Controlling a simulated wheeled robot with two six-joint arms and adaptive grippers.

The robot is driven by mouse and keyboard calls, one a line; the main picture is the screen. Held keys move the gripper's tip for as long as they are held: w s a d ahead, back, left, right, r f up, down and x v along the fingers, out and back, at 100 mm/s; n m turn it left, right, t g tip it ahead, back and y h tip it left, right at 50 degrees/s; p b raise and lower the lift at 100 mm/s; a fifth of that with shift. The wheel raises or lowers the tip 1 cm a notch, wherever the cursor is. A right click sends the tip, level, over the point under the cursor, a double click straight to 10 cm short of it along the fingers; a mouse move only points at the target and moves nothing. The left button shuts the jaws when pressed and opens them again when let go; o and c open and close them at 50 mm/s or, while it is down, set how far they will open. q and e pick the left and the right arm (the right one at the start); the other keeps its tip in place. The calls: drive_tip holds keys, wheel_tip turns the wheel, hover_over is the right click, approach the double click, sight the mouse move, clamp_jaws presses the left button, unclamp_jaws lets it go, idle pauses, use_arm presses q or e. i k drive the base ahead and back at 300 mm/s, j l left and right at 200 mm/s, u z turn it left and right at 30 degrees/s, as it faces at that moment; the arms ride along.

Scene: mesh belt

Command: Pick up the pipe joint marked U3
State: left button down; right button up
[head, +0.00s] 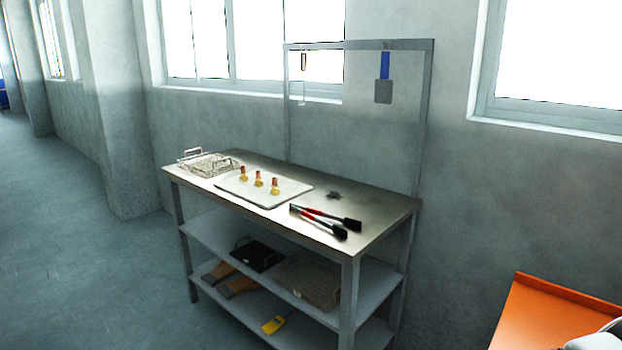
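Three small brass-and-copper pieces, which look like pipe joints, stand in a row on a white tray (290,188) on the metal workbench (378,207). They are the left piece (243,174), the middle piece (259,180) and the right piece (275,187). Each has a yellowish lower part and a reddish-brown top. They are too small for me to read any marking, so I cannot tell which is U3.
A wire basket (208,163) sits left of the tray. Red-and-black tongs (322,218) and a small dark tangle (334,195) lie to its right. Lower shelves hold a black tray (257,254) and a mesh box (308,282). An orange surface (545,312) stands at lower right. Floor at left is clear.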

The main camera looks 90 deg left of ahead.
sight(259, 184)
drive_tip(key=u, duration=3.1)
